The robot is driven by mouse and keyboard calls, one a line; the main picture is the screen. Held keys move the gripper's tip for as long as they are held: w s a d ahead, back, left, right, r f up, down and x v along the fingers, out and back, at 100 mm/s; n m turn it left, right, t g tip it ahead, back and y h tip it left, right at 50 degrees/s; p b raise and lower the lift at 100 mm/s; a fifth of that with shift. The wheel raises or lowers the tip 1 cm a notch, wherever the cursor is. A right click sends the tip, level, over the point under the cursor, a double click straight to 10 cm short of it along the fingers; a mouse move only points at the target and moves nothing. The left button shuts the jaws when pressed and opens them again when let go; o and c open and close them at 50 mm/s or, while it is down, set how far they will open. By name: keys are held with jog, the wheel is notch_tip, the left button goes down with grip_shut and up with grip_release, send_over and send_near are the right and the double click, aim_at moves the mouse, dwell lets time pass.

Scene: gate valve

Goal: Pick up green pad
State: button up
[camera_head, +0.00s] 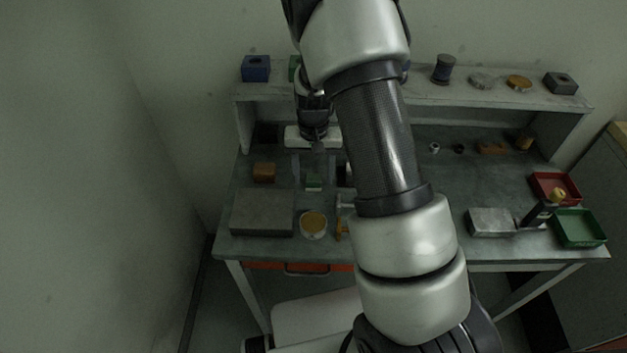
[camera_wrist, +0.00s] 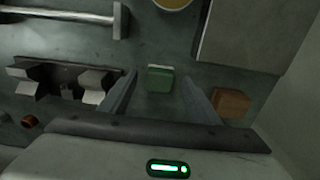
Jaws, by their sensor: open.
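The green pad (camera_head: 314,182) is a small green block with a pale edge, lying on the grey bench top. In the wrist view the green pad (camera_wrist: 159,79) shows between and slightly beyond the two finger tips, with a gap on each side. My gripper (camera_wrist: 157,84) is open and empty, its fingers spread on either side of the pad. In the head view my gripper (camera_head: 314,168) hangs over the bench just behind the pad. I cannot tell its exact height above the bench.
An orange-brown block (camera_wrist: 231,103) sits close beside the right finger. A dark vise-like fixture (camera_wrist: 62,84) stands near the left finger. A grey slab (camera_head: 262,212), a yellow disc (camera_head: 313,224) and a metal bar (camera_wrist: 65,13) lie nearer the bench front. A shelf (camera_head: 440,97) runs behind.

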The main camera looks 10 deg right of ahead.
aim_at(314, 177)
jog(key=shift+f, duration=0.7)
jog(key=c, duration=1.2)
jog(key=shift+o, duration=0.2)
notch_tip(314, 177, up, 10)
jog(key=shift+r, duration=0.1)
jog(key=o, duration=0.5)
jog(key=c, duration=0.4)
